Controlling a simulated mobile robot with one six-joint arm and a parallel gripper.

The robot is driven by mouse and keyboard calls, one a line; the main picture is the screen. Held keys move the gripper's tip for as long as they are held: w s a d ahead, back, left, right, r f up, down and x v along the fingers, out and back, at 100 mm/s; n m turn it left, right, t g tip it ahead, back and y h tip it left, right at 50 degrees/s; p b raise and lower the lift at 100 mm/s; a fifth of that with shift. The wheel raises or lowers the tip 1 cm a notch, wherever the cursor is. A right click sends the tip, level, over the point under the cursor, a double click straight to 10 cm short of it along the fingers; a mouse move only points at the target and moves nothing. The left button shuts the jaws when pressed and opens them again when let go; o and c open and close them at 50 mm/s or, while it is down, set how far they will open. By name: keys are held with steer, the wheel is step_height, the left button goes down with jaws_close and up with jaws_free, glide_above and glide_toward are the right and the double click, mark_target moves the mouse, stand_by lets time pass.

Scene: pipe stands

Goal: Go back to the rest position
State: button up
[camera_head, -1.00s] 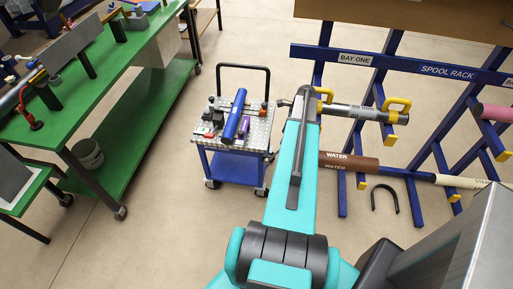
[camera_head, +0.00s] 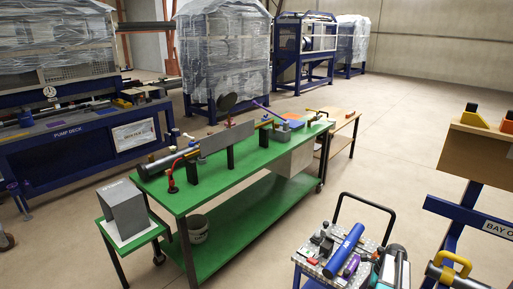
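The task names no object, only a rest position. A teal and dark part of my arm (camera_head: 392,268) rises at the bottom edge of the head view, between the tool cart and the rack. The rest of my arm is below the picture. I cannot make out my gripper's fingers, so whether it holds anything is not shown.
A tool cart (camera_head: 306,268) with a blue cylinder (camera_head: 344,250) stands at the bottom, close to my arm. The blue rack (camera_head: 460,213) with yellow hooks is at the right. A green workbench (camera_head: 228,178) stands at centre. Open floor (camera_head: 395,140) lies behind the cart.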

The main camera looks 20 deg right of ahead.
steer(key=a+f+n+g+b, duration=0.15)
steer(key=a+f+n, duration=0.4)
steer(key=a, duration=1.05)
steer(key=a+f+n+g, duration=0.25)
steer(key=a+f, duration=0.55)
steer(key=a, duration=0.7)
steer(key=s+a+f+n+g, duration=0.2)
steer(key=s+a+f+n, duration=0.25)
steer(key=s+a, duration=0.55)
steer(key=s+a+n+g+h+b, duration=0.1)
steer(key=s+a+n+h, duration=0.1)
steer(key=s+n, duration=0.8)
steer(key=a+n, duration=0.1)
steer(key=n, duration=0.4)
steer(key=shift+a+g, duration=0.15)
steer(key=shift+g, duration=0.15)
steer(key=shift+r, duration=0.1)
